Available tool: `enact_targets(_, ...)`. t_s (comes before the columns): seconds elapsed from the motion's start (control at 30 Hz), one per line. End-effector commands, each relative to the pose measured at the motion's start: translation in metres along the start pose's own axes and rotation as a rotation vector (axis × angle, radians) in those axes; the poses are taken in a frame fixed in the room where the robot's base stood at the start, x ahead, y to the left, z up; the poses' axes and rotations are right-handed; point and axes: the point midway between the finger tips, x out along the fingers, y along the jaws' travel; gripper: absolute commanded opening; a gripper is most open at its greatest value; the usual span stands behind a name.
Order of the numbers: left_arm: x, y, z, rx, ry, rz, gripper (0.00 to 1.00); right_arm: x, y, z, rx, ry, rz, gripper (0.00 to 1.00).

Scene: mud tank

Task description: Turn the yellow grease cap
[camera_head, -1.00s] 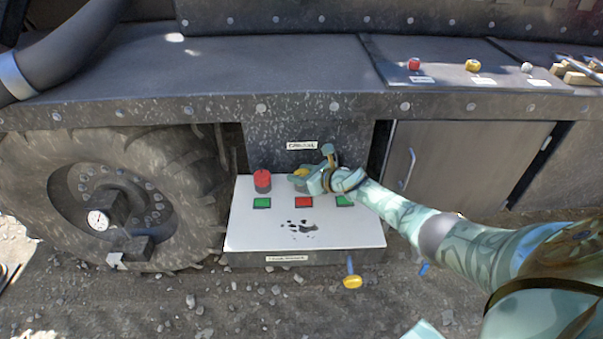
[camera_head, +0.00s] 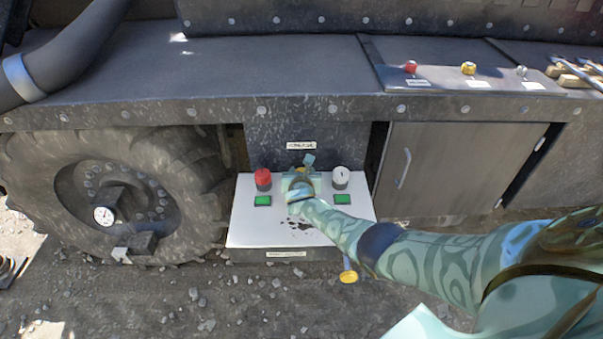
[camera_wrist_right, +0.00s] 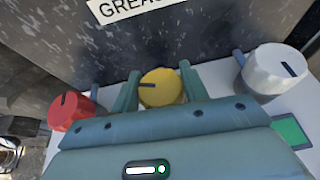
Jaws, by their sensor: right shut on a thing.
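The yellow grease cap (camera_wrist_right: 162,92) stands on the white panel (camera_head: 245,225), between a red cap and a white cap, below a label reading "GREAS…". A dark mark on its top points to the left in the right wrist view. My right gripper (camera_head: 302,174) reaches over the panel from the lower right. Its two fingers lie on either side of the yellow cap and are shut on it. In the head view the gripper mostly hides this cap. My left gripper is not in view.
The red cap (camera_head: 263,179) and white cap (camera_head: 340,177) stand close on either side. Green squares (camera_head: 262,200) mark the panel. A large wheel (camera_head: 110,195) is at the left, a cabinet door (camera_head: 440,168) at the right. A yellow-ended part (camera_head: 349,275) sticks out beside the panel.

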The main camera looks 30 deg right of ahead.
Motion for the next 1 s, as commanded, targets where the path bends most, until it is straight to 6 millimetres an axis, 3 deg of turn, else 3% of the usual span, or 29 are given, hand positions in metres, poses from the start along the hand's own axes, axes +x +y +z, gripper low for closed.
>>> enact_targets(0.37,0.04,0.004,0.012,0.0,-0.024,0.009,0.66,0.003,0.001,-0.008,0.137,0.004,-0.326,0.21)
enact_targets(1.0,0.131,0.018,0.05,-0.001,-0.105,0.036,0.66,0.003,-0.003,-0.011,0.351,0.005,-0.853,0.21)
